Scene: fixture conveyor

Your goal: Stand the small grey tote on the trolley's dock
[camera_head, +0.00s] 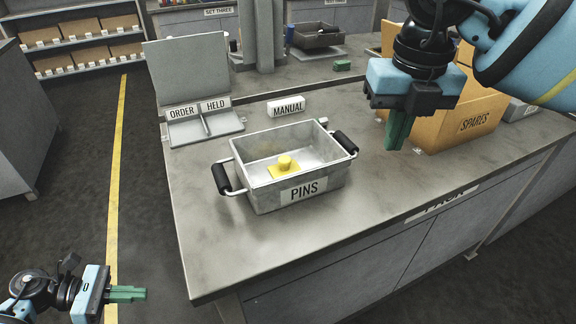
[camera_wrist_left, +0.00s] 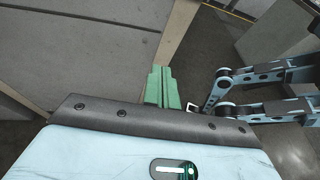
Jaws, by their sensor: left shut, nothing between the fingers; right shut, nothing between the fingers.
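A grey metal tote labelled PINS (camera_head: 322,188) stands upright on the bench, with black handles at its left and right ends. A yellow piece with a knob (camera_head: 284,167) lies inside it. My left gripper (camera_head: 142,293) is shut and empty, low at the bottom left, off the bench and apart from the tote. Its shut green fingers also show in the left wrist view (camera_wrist_left: 161,84). My right gripper (camera_head: 398,136) is shut and empty above the bench, to the right of the tote and apart from it. I cannot make out a trolley or its dock.
The bench (camera_head: 205,245) is bare in front of the tote. Behind stand an ORDER/HELD tray (camera_head: 210,130), a MANUAL block (camera_head: 286,106), a post (camera_head: 262,35) and a dark crate (camera_head: 318,36). An orange SPARES box (camera_head: 450,135) is at right. Floor (camera_head: 75,170) is open at left.

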